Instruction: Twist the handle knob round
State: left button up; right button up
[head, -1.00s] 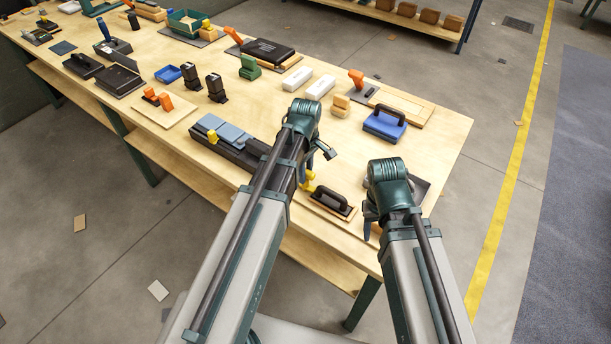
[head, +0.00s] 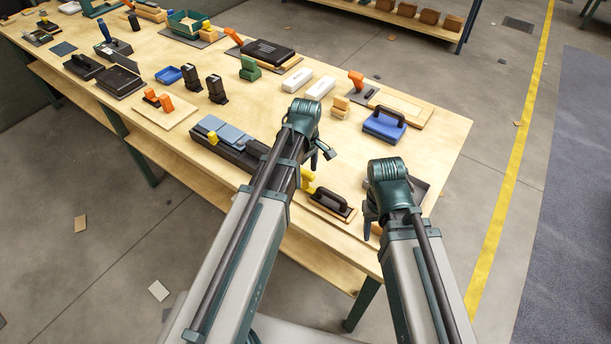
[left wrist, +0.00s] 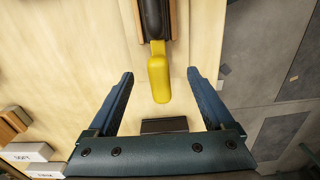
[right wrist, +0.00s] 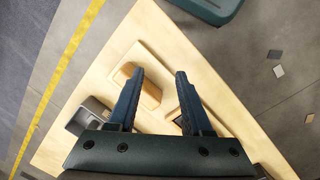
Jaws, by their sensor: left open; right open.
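A yellow handle knob (left wrist: 158,75) sticks out from the end of a dark, narrow fixture (left wrist: 154,18) in the left wrist view. In the head view the yellow knob (head: 307,179) shows just right of my left forearm. My left gripper (left wrist: 159,74) is open, with one finger on each side of the knob; I see gaps on both sides. In the head view my left gripper (head: 322,153) is partly hidden by its own wrist. My right gripper (right wrist: 160,74) is open over the table's near right corner, around a wooden block's (right wrist: 150,94) end in the picture; contact cannot be told.
A dark-handled float (head: 332,203) lies on a board between my arms. A blue block with a black handle (head: 384,125) stands behind them. A grey-blue-topped fixture (head: 222,132) is left of my left arm. Bare tabletop lies towards the right edge.

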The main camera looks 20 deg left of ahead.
pick_arm(q)
notch_tip(320, 180, up, 6)
jog(key=p, duration=0.5)
jog(key=shift+r+p, duration=0.25)
jog(key=shift+p, duration=0.15)
jog(key=shift+f, duration=0.1)
jog(key=s+d+m+y, duration=0.1)
jog(key=s+d+m, duration=0.9)
jog(key=s+m, duration=0.4)
jog(key=shift+s+d+m, duration=0.15)
jog(key=shift+d+m, duration=0.1)
jog(key=shift+m, duration=1.55)
